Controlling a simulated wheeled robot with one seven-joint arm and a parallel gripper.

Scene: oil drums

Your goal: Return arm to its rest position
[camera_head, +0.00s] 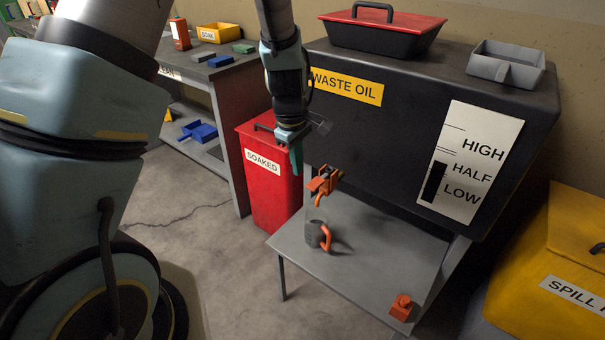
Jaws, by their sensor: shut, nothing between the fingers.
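My gripper (297,170) hangs at the end of my arm, fingers down, in the middle of the head view. It is shut and empty. It is in front of the red bin marked SOAKED and left of the orange tap (324,183) on the dark waste oil tank (390,105). A grey jug with an orange handle (316,234) stands upright on the grey shelf (370,255) below the tap. The gripper is apart from the jug, above it and to its left.
The red SOAKED bin (270,185) stands left of the shelf. A small orange block (401,307) sits at the shelf's front right. A yellow spill bin (565,250) is at the right. A workbench (190,68) stands at the back left, with bare floor before it.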

